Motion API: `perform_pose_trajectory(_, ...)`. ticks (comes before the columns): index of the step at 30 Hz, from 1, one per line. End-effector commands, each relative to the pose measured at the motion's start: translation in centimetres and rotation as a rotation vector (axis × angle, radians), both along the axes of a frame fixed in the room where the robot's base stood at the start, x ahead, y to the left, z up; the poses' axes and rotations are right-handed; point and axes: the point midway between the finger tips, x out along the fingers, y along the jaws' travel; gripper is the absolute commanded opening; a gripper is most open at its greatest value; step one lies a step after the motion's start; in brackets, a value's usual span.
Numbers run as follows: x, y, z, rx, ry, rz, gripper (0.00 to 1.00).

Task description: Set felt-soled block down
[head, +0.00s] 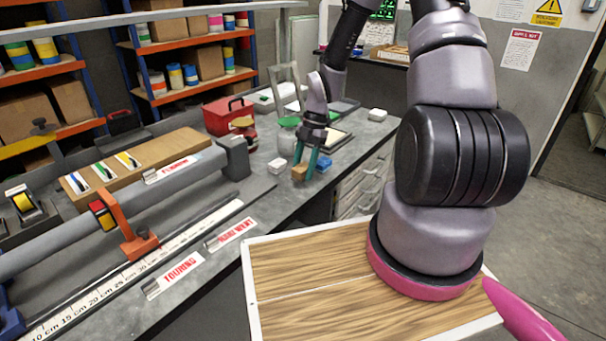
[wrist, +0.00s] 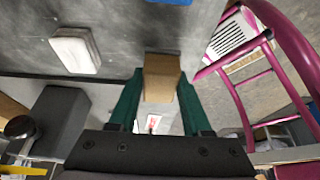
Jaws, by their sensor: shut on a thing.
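A small tan-brown block (head: 299,173) is held between the green fingers of my gripper (head: 305,167), low over the grey bench top near its front edge. In the wrist view the block (wrist: 161,78) sits between the two fingertips of my gripper (wrist: 160,90), with a finger along each side. The felt sole cannot be made out. I cannot tell whether the block's underside touches the bench.
A white block (head: 277,166) lies just left of the held block, and a blue item (head: 323,163) just right. Clamped tube and rulers fill the bench's left.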

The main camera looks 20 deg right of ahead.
Motion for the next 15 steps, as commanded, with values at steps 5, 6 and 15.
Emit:
perform_pose_trajectory(5, 0.0, 0.0, -2.0, 0.000, 0.000, 0.001, 0.00)
perform_pose_trajectory(6, 0.0, 0.0, -2.0, 0.000, -0.002, 0.001, 0.00)
perform_pose_trajectory(15, 0.0, 0.0, -2.2, 0.000, 0.000, 0.000, 0.60)
